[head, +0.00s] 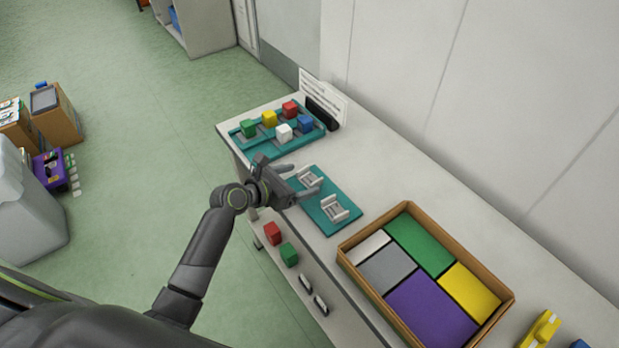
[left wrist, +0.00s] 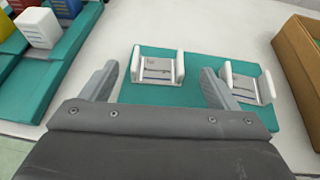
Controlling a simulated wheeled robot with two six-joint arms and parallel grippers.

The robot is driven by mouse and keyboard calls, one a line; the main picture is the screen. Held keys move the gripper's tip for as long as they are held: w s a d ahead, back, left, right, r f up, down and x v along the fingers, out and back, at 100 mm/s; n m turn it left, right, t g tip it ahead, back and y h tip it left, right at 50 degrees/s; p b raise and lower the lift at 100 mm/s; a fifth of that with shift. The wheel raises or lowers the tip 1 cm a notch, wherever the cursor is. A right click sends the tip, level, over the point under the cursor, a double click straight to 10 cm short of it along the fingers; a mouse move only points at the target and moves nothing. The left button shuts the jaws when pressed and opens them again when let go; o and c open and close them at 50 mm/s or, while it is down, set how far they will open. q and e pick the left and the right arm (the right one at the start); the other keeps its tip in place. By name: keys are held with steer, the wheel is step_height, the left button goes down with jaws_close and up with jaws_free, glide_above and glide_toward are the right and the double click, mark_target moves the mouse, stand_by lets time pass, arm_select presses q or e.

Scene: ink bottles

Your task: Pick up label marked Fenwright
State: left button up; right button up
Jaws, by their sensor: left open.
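Two small labels sit in white holders on a teal mat (head: 323,218). In the left wrist view, one label (left wrist: 158,68) lies ahead between my fingers and the other label (left wrist: 242,87) is partly behind the right finger. In the head view the holders are the nearer-to-wall one (head: 309,178) and the lower one (head: 334,207). The print is too small to read, so I cannot tell which is marked Fenwright. My left gripper (head: 304,181) is open and empty, over the mat's left part; its fingers also show in the left wrist view (left wrist: 158,78). My right gripper is out of view.
A teal tray (head: 264,152) with coloured ink bottles stands beyond the mat, before a white sign (head: 323,95). A cardboard box (head: 424,275) with coloured compartments is to the right. Bare tabletop lies between mat and wall.

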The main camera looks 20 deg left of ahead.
mark_target(306, 183)
arm_select(q)
steer(key=shift+x, duration=1.6)
steer(key=shift+a, duration=0.1)
